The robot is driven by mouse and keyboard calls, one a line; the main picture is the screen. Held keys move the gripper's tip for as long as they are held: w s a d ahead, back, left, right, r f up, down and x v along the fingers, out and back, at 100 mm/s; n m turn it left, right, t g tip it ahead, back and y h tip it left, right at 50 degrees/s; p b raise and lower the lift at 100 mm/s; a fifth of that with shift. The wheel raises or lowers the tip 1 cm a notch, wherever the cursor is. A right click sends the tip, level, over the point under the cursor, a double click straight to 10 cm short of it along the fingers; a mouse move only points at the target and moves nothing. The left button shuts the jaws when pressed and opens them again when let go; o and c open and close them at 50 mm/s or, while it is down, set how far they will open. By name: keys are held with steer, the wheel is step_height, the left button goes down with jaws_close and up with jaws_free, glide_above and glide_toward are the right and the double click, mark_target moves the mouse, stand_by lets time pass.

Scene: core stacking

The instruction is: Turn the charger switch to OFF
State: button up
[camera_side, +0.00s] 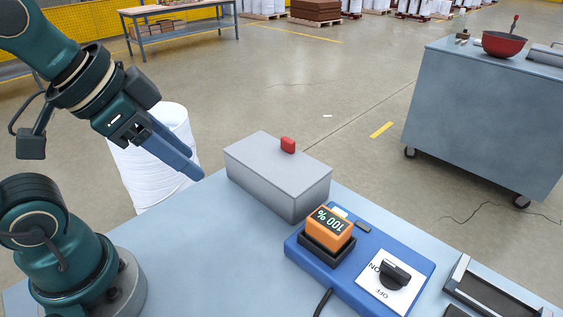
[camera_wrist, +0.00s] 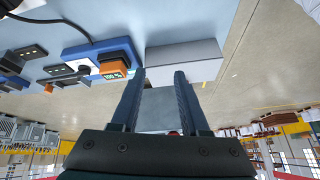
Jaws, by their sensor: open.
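The blue charger (camera_side: 322,272) lies on the table, with a black knob switch (camera_side: 396,272) on a white plate marked ON and OFF. The knob's bar lies slantwise; I cannot tell for sure which mark it points to. An orange battery reading 100 % (camera_side: 330,227) sits upright in the charger's black socket. My gripper (camera_side: 195,174) is open and empty, in the air left of the grey box, well away from the switch. In the wrist view the open fingers (camera_wrist: 161,75) show in the middle, with the charger (camera_wrist: 100,50) to their left.
A grey box with a red knob on its lid (camera_side: 288,145) stands between my gripper and the charger. A black cable (camera_side: 323,301) runs from the charger's front. A dark tray (camera_side: 497,290) lies to the charger's right.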

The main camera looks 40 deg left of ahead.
steer(key=w+d+r+m+h, duration=0.2)
steer(key=w+d+r+m, duration=0.3)
steer(key=w+m, duration=0.15)
steer(key=m+g+h, duration=0.2)
steer(key=m+g, duration=0.4)
steer(key=m, duration=0.3)
glide_above(396, 268)
steer(key=a, duration=0.2)
steer(key=shift+n, duration=0.25)
step_height(396, 268, down, 14)
steer(key=shift+a+f, duration=0.15)
steer(key=shift+x, duration=2.35)
jaws_close()
